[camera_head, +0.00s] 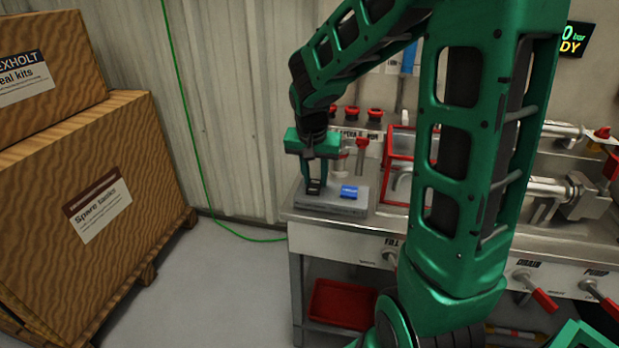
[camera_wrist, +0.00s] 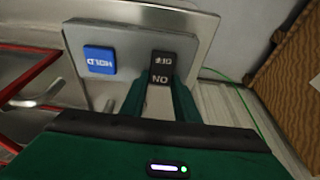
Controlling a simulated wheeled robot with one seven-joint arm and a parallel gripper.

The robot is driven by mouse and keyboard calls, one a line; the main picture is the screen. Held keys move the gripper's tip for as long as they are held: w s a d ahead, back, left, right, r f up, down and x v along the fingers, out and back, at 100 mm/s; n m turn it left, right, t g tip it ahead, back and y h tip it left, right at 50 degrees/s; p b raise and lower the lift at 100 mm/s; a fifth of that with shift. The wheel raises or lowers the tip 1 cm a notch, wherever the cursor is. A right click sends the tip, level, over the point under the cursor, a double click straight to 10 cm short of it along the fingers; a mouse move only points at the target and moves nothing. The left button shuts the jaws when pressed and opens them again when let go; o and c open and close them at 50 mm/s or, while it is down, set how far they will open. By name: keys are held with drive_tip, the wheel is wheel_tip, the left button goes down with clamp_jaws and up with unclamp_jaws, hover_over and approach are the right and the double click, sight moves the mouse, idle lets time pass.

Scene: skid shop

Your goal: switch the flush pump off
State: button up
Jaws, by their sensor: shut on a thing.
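A grey switch box (camera_head: 330,209) sits at the left end of the bench; its plate (camera_wrist: 122,73) fills the upper left of the wrist view. The lettering appears upside down. My gripper (camera_head: 316,186) points down over the box. In the wrist view its green fingers (camera_wrist: 160,88) stand either side of the rocker and are shut on it. Which way the rocker is tipped is hard to tell.
A red-framed case (camera_head: 397,172) stands just right of the box. Behind are several red knobs (camera_head: 352,112). Red-handled valves (camera_head: 545,301) line the bench front. Wooden crates (camera_head: 95,180) stand left, with open floor between. A green hose (camera_head: 190,130) hangs on the wall.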

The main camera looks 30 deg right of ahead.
sight(311, 191)
drive_tip(key=shift+a, duration=0.1)
drive_tip(key=o, duration=1)
drive_tip(key=shift+o, duration=0.2)
drive_tip(key=v, duration=1)
drive_tip(key=shift+r, duration=0.35)
drive_tip(key=s+d+f, duration=0.1)
drive_tip(key=s+d, duration=0.1)
drive_tip(key=s, duration=0.5)
drive_tip(key=s+d+f+n+g, duration=0.1)
drive_tip(key=s+d, duration=0.2)
drive_tip(key=s, duration=0.5)
drive_tip(key=shift+s+f+y, duration=0.2)
drive_tip(key=shift+f+y, duration=0.1)
drive_tip(key=shift+y, duration=0.1)
drive_tip(key=shift+n+g+y, duration=0.6)
drive_tip(key=shift+n+y, duration=0.2)
drive_tip(key=shift+y, duration=0.1)
drive_tip(key=s+f, duration=0.1)
drive_tip(key=s, duration=0.2)
drive_tip(key=s+f, duration=0.1)
drive_tip(key=s, duration=0.3)
drive_tip(key=s+f, duration=0.1)
drive_tip(key=s, duration=0.2)
drive_tip(key=shift+s+a+f, duration=0.3)
drive_tip(key=shift+a, duration=0.05)
drive_tip(key=shift+c, duration=0.4)
